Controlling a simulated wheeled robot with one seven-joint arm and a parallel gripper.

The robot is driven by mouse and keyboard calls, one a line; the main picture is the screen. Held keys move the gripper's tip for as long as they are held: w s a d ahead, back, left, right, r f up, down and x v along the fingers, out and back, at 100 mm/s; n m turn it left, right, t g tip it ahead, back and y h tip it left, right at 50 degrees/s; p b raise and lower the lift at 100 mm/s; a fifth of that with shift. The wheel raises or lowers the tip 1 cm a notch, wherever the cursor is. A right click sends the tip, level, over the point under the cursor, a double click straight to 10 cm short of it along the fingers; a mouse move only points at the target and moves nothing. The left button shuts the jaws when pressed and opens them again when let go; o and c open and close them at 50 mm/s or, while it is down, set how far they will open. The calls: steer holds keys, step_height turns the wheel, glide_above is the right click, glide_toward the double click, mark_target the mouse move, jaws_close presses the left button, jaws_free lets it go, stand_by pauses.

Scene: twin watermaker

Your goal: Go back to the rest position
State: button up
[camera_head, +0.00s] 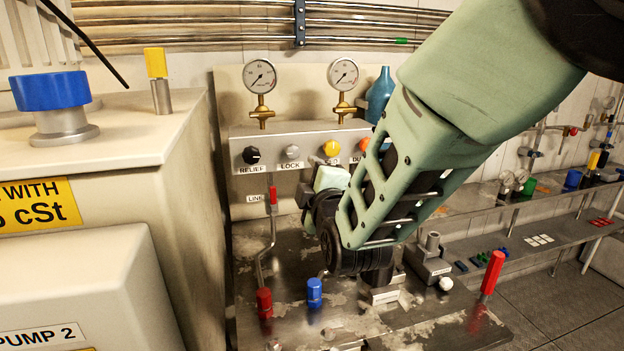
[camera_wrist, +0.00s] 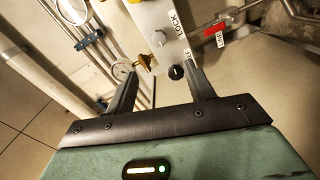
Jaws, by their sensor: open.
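In the wrist view my gripper (camera_wrist: 158,92) has its two dark fingers spread apart with nothing between them. Beyond the fingers are the black RELIEF knob (camera_wrist: 178,72) and the grey LOCK knob (camera_wrist: 158,38) on the panel. In the head view my green arm reaches down from the upper right in front of the panel (camera_head: 210,145). The arm hides the right end of the panel and part of the bench. The fingers cannot be made out in the head view. The black RELIEF knob (camera_head: 251,155) and grey LOCK knob (camera_head: 292,152) show left of the arm.
Two gauges (camera_head: 260,76) stand above the panel, with a blue bottle (camera_head: 380,95) beside them. A red lever (camera_head: 493,272), a red valve (camera_head: 264,303) and a blue valve (camera_head: 314,292) rise from the bench. A large pale pump housing (camera_head: 85,285) fills the left. Shelves (camera_head: 500,240) line the right wall.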

steer(key=s+d+f+m+g, duration=0.2)
steer(key=s+f+m+g, duration=0.15)
steer(key=s+g, duration=0.35)
steer(key=s+d+f+m+g, duration=0.25)
steer(key=s+f+g, duration=0.2)
steer(key=s, duration=0.45)
steer(key=s+d+f+m+g+h, duration=0.1)
steer(key=s+d+m+g+h, duration=0.1)
steer(key=s+d, duration=0.3)
steer(key=s+d+f+m+g+h, duration=0.1)
steer(key=s+d+g, duration=0.3)
steer(key=s, duration=0.9)
steer(key=shift+d+m+h, duration=0.7)
steer(key=shift+m, duration=0.2)
steer(key=shift+o, duration=0.7)
steer(key=shift+w+a+r, duration=0.1)
